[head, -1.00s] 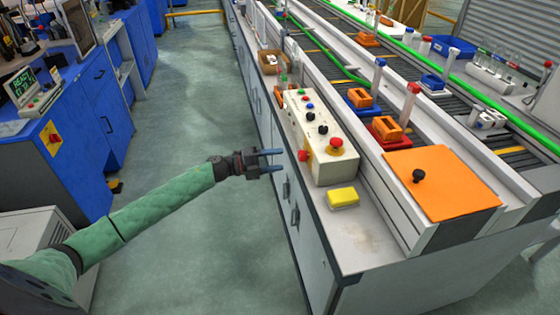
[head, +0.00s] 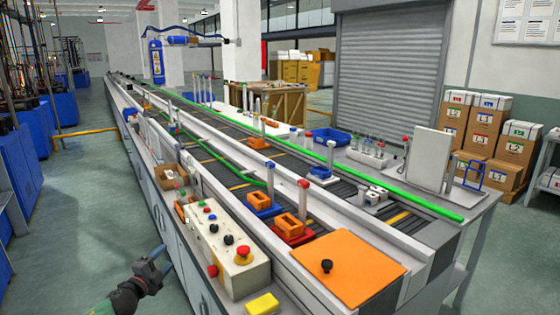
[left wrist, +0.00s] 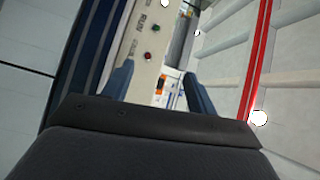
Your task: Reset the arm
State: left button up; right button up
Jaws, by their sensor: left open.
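My left gripper (head: 151,266) is at the lower left in the head view, beside the front side of the workbench and left of the control box (head: 225,245). It is open and empty. In the left wrist view its two blue fingers (left wrist: 157,85) stand apart, with part of a beige panel with small buttons (left wrist: 150,42) visible beyond them. The control box carries a red emergency button (head: 243,251) and several small knobs. My right gripper is in neither view.
A yellow block (head: 262,304) lies near the control box. An orange plate (head: 348,268) with a black knob covers the conveyor's near end. Orange blocks on blue and red bases (head: 294,234) stand on the conveyor.

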pick_arm(q)
jog(key=s+d+f+n+g+y+p, duration=0.1)
jog(key=s+d+f+n+g, duration=0.3)
jog(key=s, duration=1.3)
jog(key=s+d+f+n+g+y+p, duration=0.1)
jog(key=s+d+f+n+g, duration=0.4)
jog(key=s+d, duration=0.7)
jog(key=s+d+f+n+g+y+p, duration=0.1)
jog(key=s+d+f+n+g+p, duration=0.2)
jog(key=s, duration=2)
jog(key=d+f+n+g, duration=0.2)
jog(key=d+n+g, duration=0.1)
jog(key=d+n, duration=0.2)
jog(key=shift+s+d+p, duration=0.15)
jog(key=shift+s+p, duration=0.1)
jog(key=shift+p, duration=0.05)
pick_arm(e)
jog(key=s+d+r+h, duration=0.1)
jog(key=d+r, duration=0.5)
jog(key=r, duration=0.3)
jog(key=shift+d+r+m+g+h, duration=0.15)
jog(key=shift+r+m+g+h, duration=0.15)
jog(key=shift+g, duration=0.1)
